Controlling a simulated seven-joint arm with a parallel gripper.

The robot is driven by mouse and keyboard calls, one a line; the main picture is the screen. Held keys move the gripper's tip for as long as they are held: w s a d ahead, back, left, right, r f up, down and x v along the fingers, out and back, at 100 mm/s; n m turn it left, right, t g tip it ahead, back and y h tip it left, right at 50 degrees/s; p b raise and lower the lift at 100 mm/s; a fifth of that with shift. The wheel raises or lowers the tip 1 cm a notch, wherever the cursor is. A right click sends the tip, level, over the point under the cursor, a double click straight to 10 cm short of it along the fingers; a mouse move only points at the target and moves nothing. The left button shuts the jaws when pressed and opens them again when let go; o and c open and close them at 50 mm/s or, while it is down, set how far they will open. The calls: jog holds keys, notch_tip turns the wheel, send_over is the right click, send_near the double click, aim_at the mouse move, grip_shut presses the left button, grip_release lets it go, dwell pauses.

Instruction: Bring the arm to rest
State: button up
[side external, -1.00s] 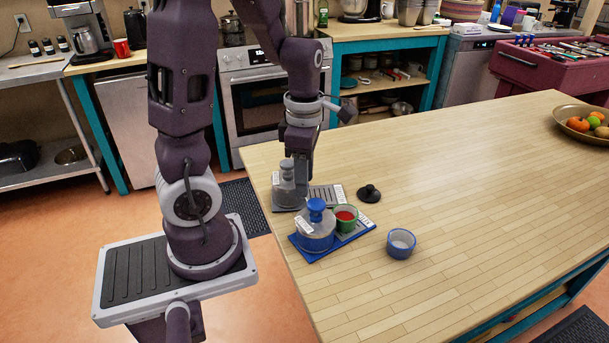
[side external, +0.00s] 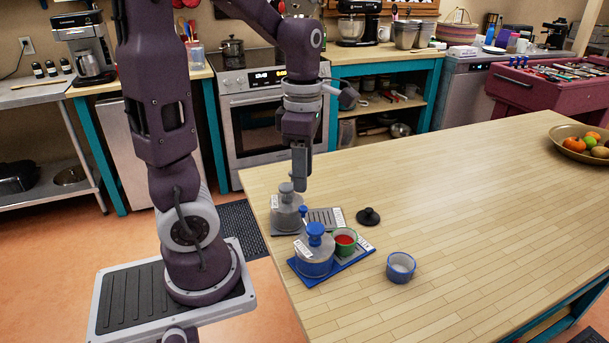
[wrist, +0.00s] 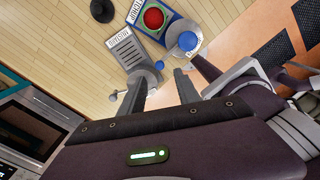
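My gripper (side external: 300,188) hangs above the table, pointing down, over the grey tray and near the grey lidded pot. In the wrist view its two fingers (wrist: 160,92) stand apart with nothing seen held between them. The grey pot (side external: 286,212) sits upright on the left part of the grey tray (side external: 325,218); in the wrist view it is partly hidden by a finger.
In front is a blue tray (side external: 345,263) with a blue-knobbed pot (side external: 314,262) and a green cup (side external: 344,242) with red contents. A blue cup (side external: 400,268) and black lid (side external: 368,216) stand nearby. The table (side external: 470,200) is clear rightward, before a fruit bowl (side external: 557,140).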

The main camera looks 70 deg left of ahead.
jog(key=s+d+r+m+t, duration=0.2)
jog(key=d+m, duration=0.4)
jog(key=m, duration=0.8)
jog(key=s+d+r+m+t, duration=0.3)
jog(key=d+m, duration=0.4)
jog(key=m, duration=0.8)
jog(key=shift+s+r+t, duration=0.3)
jog(key=shift+s+r, duration=0.45)
jog(key=shift+s, duration=0.15)
